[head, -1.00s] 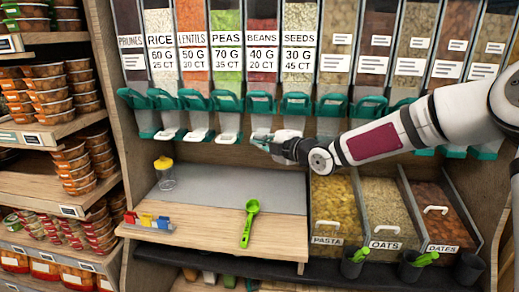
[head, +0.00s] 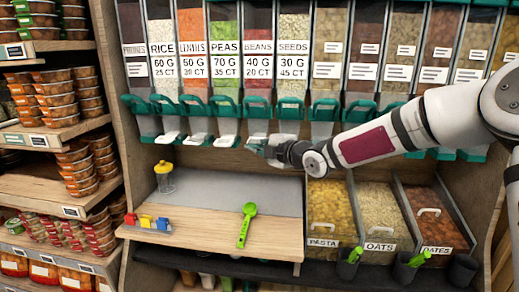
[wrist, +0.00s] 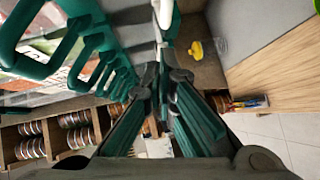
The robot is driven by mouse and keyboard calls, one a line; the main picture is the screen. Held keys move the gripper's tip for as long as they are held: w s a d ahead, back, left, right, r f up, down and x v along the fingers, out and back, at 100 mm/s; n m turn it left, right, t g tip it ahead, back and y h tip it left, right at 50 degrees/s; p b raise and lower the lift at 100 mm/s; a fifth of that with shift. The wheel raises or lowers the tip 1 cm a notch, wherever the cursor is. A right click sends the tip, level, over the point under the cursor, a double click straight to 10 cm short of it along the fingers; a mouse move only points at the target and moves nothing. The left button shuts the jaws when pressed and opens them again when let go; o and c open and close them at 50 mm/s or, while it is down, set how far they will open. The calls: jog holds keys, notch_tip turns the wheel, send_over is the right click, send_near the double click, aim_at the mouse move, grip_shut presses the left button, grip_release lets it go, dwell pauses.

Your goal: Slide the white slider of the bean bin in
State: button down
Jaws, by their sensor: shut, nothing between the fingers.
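The bean bin (head: 258,75) is the clear dispenser labelled BEANS, in the row between the peas bin and the seeds bin. It has a green handle (head: 257,106) low on its front. Its white slider (head: 257,139) shows at the bottom of its spout, partly hidden by my gripper. My gripper (head: 258,148) is just below and in front of that slider, with its fingers closed and empty. In the wrist view my gripper (wrist: 160,75) points toward a white slider part (wrist: 163,12); I cannot tell whether they touch.
Neighbouring bins have similar white sliders, such as the peas slider (head: 225,141) close on the left. Below are a wooden shelf (head: 200,232), a yellow-lidded jar (head: 165,178), a green scoop (head: 246,225) and coloured clips (head: 150,222). Open bins (head: 332,205) stand right of the shelf.

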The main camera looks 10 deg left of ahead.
jog(key=s+d+m+g+h+p, duration=0.1)
jog(key=s+d+m+g+h, duration=0.1)
jog(key=s+d+m+h, duration=0.8)
jog(key=s+d+m+g+h+p, duration=0.1)
jog(key=s+d+m+g+h, duration=0.2)
jog(key=s+d, duration=1.3)
jog(key=s+d+m+g+y, duration=0.2)
jog(key=s+m+g, duration=0.3)
jog(key=s+m, duration=1.55)
jog(key=s+r+n+t+p, duration=0.1)
jog(key=s+r+n+p, duration=0.2)
jog(key=r+p, duration=0.3)
jog(key=s+r+n+t+p, duration=0.2)
jog(key=s+r+n+p, duration=0.1)
jog(key=r+n+p, duration=0.2)
jog(key=shift+s+d+r+h+p, duration=0.3)
jog(key=shift+s+d+r+p, duration=0.15)
jog(key=shift+r, duration=0.4)
